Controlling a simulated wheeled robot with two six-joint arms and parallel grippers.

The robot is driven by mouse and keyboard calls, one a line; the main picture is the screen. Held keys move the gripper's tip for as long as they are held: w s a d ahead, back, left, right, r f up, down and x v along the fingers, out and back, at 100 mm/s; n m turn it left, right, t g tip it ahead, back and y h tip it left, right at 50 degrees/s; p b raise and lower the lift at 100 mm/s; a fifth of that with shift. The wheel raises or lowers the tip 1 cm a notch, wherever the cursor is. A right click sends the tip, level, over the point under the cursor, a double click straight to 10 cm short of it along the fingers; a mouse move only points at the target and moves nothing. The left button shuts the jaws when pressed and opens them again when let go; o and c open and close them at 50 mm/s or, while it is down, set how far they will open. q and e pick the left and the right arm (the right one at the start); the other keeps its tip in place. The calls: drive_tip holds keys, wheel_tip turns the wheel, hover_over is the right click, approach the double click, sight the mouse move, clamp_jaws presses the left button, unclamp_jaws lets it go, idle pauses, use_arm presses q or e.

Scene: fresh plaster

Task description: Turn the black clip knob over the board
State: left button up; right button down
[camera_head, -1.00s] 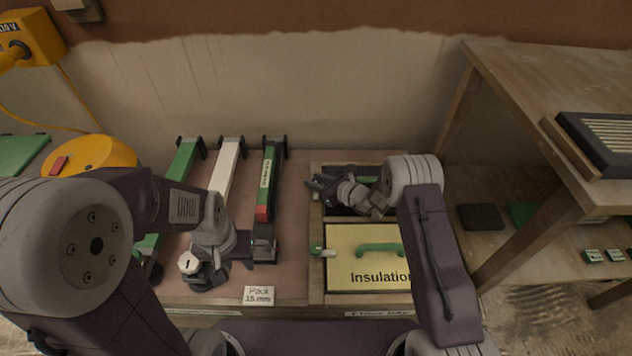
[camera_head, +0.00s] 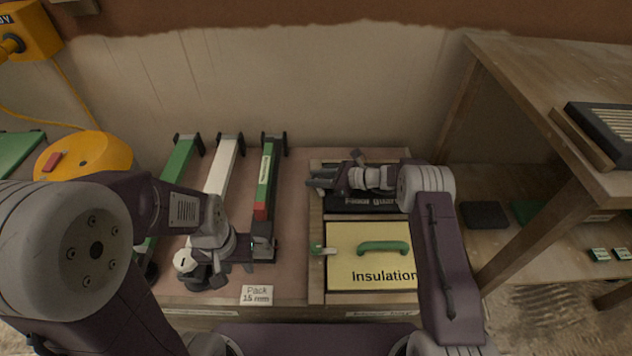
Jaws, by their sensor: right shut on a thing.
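The black board (camera_head: 365,202), with pale lettering partly hidden by my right arm, lies in the upper compartment of the wooden case. My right gripper (camera_head: 318,181) is at that compartment's left edge, its fingers pointing left. It is shut on a small dark thing that looks like the black clip knob; the fingers hide most of it, so its angle cannot be told. My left gripper (camera_head: 207,276) is low over the pink bench top, by the lower ends of the bar clamps; its jaws are unclear.
Below, a yellow Insulation panel (camera_head: 345,262) has a green handle (camera_head: 384,247) and a green-and-white clip knob (camera_head: 322,250). Green, white and red-green bar clamps (camera_head: 266,180) lie to the left. A wooden shelf unit (camera_head: 540,90) stands at right. A Pack 15 mm card (camera_head: 256,295) is in front.

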drive_tip(key=shift+n+g+y+b, duration=0.3)
drive_tip(key=shift+n+g+b, duration=0.4)
drive_tip(key=shift+g+b, duration=0.1)
drive_tip(key=c, duration=1.1)
unclamp_jaws()
drive_tip(key=p+v, duration=0.5)
drive_tip(key=v, duration=0.3)
drive_tip(key=shift+d+r, duration=0.25)
drive_tip(key=shift+s+d, duration=0.1)
drive_tip(key=shift+d, duration=0.15)
